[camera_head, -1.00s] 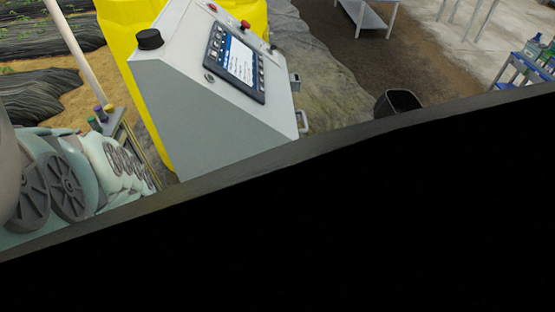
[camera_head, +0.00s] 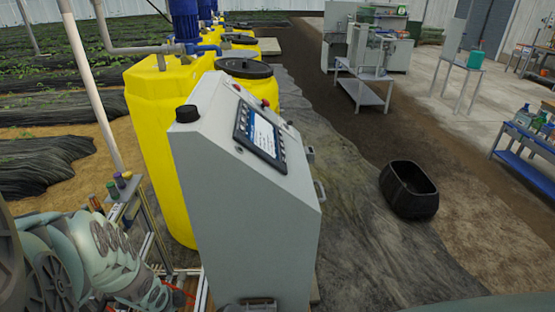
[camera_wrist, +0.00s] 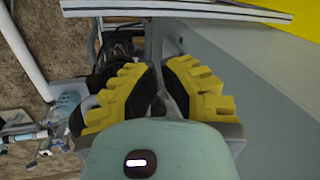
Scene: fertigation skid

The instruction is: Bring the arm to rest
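My gripper (camera_wrist: 160,80) shows in the wrist view. Its yellow ridged fingers with black pads lie close together, and I see nothing held between them. A pale panel and dark cables show beyond the fingers. In the head view, part of my pale green and grey arm (camera_head: 85,265) is folded at the lower left, beside the grey control cabinet (camera_head: 240,225). The gripper itself cannot be made out there.
The cabinet has a screen (camera_head: 260,135), a black knob (camera_head: 187,113) and red buttons. Yellow tanks (camera_head: 160,140) stand behind it. A black tub (camera_head: 408,190) sits on the ground at right. A blue bench (camera_head: 527,140) stands farther right. Ground between cabinet and tub is clear.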

